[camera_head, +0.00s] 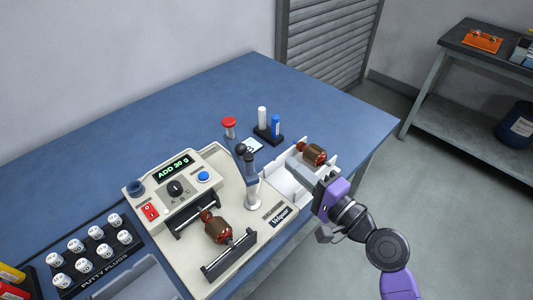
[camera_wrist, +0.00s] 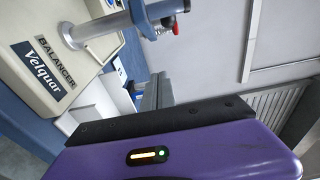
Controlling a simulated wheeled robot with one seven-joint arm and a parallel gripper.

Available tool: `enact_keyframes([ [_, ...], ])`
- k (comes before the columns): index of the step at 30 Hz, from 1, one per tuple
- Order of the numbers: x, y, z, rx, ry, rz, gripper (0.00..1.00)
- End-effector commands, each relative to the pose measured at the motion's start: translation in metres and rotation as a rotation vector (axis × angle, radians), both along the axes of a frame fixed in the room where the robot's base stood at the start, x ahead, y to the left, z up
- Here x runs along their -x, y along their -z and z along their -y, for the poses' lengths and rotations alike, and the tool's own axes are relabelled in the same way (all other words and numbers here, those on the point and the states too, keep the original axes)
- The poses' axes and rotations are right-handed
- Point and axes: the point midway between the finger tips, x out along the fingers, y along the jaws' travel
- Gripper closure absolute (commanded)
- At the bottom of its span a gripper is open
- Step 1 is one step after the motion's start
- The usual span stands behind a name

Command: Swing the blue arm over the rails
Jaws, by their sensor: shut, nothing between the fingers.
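The blue arm (camera_head: 249,158) sits on top of a pale upright post (camera_head: 253,194) on the balancer (camera_head: 188,263). It is turned away from the rails, toward the back, with a dark knob near it. The black rails (camera_head: 229,256) carry an armature (camera_head: 218,231) with a copper-brown core. In the wrist view the blue arm (camera_wrist: 165,9) shows at the top, on its metal post. My gripper (camera_head: 299,168) is shut and empty, to the right of the post and apart from the blue arm. Its grey fingers also show in the wrist view (camera_wrist: 156,88).
A white tray (camera_head: 282,186) with a second armature (camera_head: 314,153) lies beside and behind my gripper. A black stand (camera_head: 268,136) with white and blue tubes and a red-capped item (camera_head: 229,126) stand behind the balancer. Putty plugs (camera_head: 98,234) are at left. The table's back left is clear.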

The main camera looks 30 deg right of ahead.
Motion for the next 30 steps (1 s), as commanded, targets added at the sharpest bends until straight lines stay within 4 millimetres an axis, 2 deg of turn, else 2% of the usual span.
enact_keyframes([
  [5, -0.022, -0.003, -0.005, 0.001, -0.001, 0.002, 1.0],
  [17, -0.098, -0.003, -0.021, 0.001, -0.001, 0.002, 1.0],
  [22, -0.096, -0.003, -0.047, 0.002, -0.002, -0.001, 1.0],
  [30, -0.096, -0.001, -0.06, 0.002, 0.0, 0.0, 1.0],
])
